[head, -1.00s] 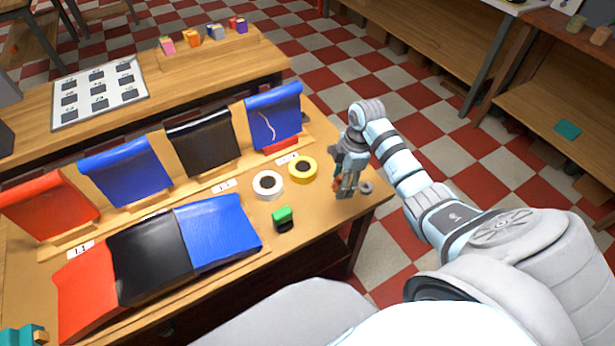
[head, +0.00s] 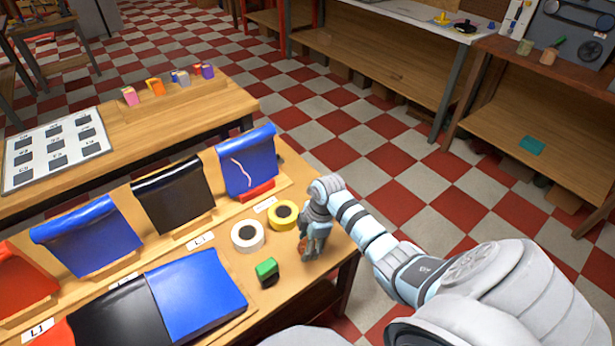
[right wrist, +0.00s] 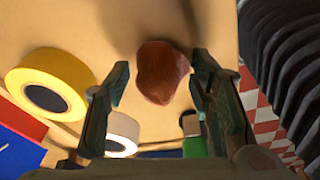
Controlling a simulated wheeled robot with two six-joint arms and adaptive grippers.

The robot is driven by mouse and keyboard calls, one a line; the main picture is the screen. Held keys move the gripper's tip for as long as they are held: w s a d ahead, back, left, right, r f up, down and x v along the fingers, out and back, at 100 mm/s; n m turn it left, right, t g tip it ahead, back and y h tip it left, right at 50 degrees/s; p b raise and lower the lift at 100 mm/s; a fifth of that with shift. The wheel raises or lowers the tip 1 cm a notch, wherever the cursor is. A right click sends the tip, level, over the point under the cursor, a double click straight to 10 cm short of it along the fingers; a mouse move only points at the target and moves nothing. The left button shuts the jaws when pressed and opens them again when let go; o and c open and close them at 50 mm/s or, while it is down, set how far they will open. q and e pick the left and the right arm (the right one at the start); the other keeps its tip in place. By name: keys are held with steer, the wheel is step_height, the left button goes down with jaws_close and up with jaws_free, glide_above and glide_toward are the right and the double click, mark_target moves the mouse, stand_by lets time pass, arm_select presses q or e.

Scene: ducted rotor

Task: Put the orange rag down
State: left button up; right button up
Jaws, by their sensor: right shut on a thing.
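The orange rag (right wrist: 162,72) is a small crumpled reddish-orange lump between the fingers of my right gripper (head: 309,252). In the right wrist view it sits between the two fingertips, over the bare wooden tabletop. In the head view the gripper points down at the right end of the front table (head: 338,238) and hides most of the rag. My right gripper is shut on the rag. I cannot tell whether the rag touches the tabletop. My left gripper is not in view.
A yellow tape roll (head: 283,215) and a white tape roll (head: 248,236) lie left of the gripper. A green-topped block (head: 267,268) stands nearer. Blue (head: 247,165) and black (head: 173,197) sheets hang on stands. The table's right edge is close.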

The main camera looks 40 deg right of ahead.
steer(key=shift+s+f, duration=0.15)
steer(key=shift+f, duration=0.65)
steer(key=shift+s+r, duration=0.2)
steer(key=shift+s, duration=0.1)
steer(key=shift+f, duration=0.15)
steer(key=o, duration=1.3)
steer(key=shift+w+f, duration=0.1)
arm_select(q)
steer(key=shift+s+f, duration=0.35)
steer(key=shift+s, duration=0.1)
